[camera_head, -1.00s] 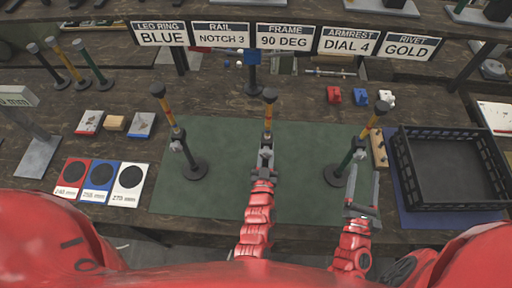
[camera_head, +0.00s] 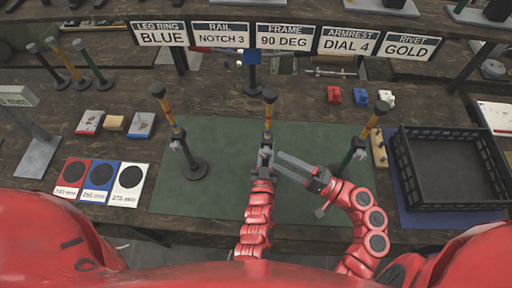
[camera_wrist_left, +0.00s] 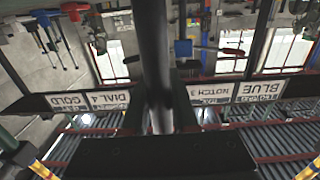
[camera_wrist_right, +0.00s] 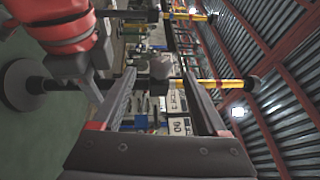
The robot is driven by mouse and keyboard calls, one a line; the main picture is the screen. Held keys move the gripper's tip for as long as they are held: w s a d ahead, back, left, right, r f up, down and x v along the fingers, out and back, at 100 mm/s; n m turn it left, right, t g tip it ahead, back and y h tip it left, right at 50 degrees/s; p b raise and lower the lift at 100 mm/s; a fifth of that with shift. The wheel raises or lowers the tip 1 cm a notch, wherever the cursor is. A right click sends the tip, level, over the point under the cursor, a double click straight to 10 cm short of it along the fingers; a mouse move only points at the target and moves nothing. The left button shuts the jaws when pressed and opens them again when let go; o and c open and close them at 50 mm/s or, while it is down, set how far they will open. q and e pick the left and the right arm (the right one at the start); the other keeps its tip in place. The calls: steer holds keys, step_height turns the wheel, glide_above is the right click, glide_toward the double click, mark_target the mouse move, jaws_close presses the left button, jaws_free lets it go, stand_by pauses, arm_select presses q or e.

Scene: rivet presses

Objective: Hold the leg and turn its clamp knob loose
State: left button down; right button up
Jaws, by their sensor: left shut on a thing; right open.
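The middle leg (camera_head: 268,115) stands on the green mat, with a black cap, a yellow upper tube and a dark lower part. My left gripper (camera_head: 265,160) is shut on its lower part; the dark tube (camera_wrist_left: 155,50) fills the middle of the left wrist view. My right gripper (camera_head: 279,162) is open just right of the leg, pointing at it. In the right wrist view the grey clamp knob (camera_wrist_right: 160,67) appears between the open fingertips; contact cannot be told. In the head view the grippers largely hide the knob.
A left leg (camera_head: 176,140) and a right leg (camera_head: 366,137) stand on the green mat (camera_head: 225,145) to either side. A black crate (camera_head: 408,178) is at the right. Coloured cards (camera_head: 97,178) lie at the left. The mat is clear between the left and middle legs.

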mark_target(266, 154)
steer(key=x, duration=0.9)
steer(key=shift+c, duration=0.2)
jaws_close()
